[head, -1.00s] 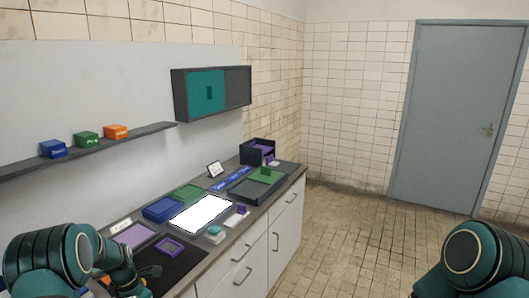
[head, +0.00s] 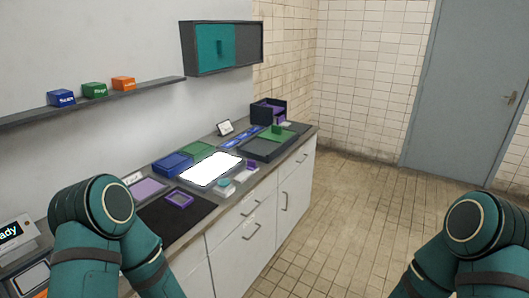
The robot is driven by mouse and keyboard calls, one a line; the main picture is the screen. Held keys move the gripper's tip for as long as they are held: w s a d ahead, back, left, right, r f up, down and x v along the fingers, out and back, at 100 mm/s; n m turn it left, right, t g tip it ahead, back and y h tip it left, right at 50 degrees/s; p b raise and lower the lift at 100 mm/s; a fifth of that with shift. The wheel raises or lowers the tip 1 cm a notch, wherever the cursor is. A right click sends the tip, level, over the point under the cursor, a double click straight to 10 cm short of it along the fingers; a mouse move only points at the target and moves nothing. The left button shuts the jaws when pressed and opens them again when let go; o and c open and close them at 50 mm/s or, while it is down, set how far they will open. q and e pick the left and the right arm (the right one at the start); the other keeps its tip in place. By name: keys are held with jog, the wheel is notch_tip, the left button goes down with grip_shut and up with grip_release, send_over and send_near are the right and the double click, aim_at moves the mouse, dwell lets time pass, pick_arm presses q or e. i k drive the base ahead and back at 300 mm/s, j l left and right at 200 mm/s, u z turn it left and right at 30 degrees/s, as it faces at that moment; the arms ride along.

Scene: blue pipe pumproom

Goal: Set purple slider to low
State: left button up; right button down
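I cannot tell for sure which purple part is the slider. A small purple-and-white piece (head: 251,167) sits at the counter's front edge, right of the glowing white panel (head: 211,169). A dark open box (head: 268,110) with purple inside stands at the counter's far end. A purple square frame (head: 179,199) lies on the dark mat, and a flat purple pad (head: 147,190) lies behind it. No low marking is readable. My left arm is in front of the counter's near end and my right arm is at the lower right, over the floor. Neither gripper shows.
The counter (head: 190,237) runs along the left wall, with blue and green trays and a dark tray with a green piece (head: 276,133). A shelf (head: 100,102) holds blue, green and orange boxes. A teal-fronted wall cabinet (head: 222,48) hangs above. The floor (head: 340,220) is clear.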

aim_at(251, 164)
jog(key=i+l, duration=0.2)
jog(key=i, duration=0.55)
jog(key=i+l+z, duration=0.1)
jog(key=i, duration=0.65)
jog(key=i+l, duration=0.2)
jog(key=i, duration=0.55)
jog(key=z, duration=0.05)
